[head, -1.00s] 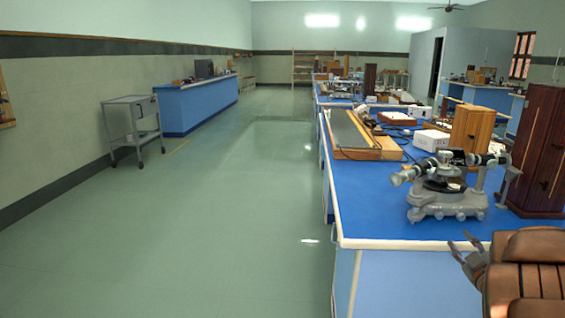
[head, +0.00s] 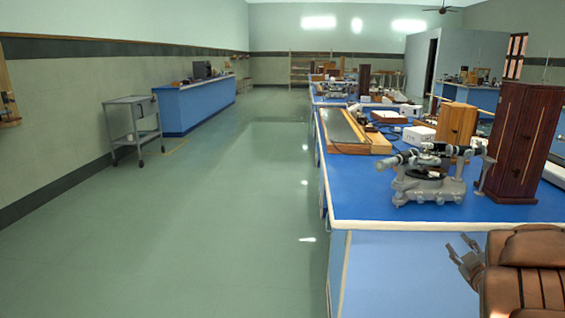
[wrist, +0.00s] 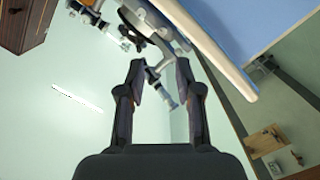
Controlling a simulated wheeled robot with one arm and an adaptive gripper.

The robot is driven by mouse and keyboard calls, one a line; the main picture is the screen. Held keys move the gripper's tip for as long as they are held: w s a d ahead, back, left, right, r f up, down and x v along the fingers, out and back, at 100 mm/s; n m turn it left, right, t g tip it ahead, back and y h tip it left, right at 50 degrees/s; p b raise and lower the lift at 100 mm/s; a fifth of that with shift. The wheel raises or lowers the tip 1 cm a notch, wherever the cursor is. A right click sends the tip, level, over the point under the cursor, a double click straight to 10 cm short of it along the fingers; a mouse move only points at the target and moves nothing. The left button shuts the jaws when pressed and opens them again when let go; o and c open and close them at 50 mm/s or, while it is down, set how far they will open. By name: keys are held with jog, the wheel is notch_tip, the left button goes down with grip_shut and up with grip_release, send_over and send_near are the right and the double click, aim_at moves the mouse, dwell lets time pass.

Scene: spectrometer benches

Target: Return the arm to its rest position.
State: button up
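My gripper (head: 461,245) shows at the lower right of the head view, low in front of the near bench's end. Its two fingers point up and left and stand apart. In the wrist view my gripper (wrist: 152,70) is open, with a clear gap and nothing between the fingers. The rest of the arm is mostly hidden in the head view by a brown padded shape at the lower right.
A grey spectrometer (head: 430,180) stands on the near blue bench (head: 370,205), beside a dark wooden cabinet (head: 515,140). Past my fingertips, the wrist view shows the spectrometer (wrist: 150,25). The aisle floor (head: 220,220) is clear; a grey trolley (head: 133,125) stands left.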

jog(key=s+a+f+m+g, duration=0.4)
jog(key=s+a+g, duration=0.35)
jog(key=s, duration=0.25)
jog(key=s+a+f+m+g, duration=0.35)
jog(key=s+a+g, duration=0.35)
jog(key=s, duration=0.4)
jog(key=s+a+g+y, duration=0.1)
jog(key=s+a+g, duration=0.2)
jog(key=s+a, duration=0.5)
jog(key=s+a+g+y, duration=0.15)
jog(key=s+a, duration=0.35)
jog(key=s, duration=0.5)
notch_tip(320, 180, up, 24)
jog(key=p, duration=2.2)
jog(key=shift+s, duration=0.45)
jog(key=shift+d, duration=0.1)
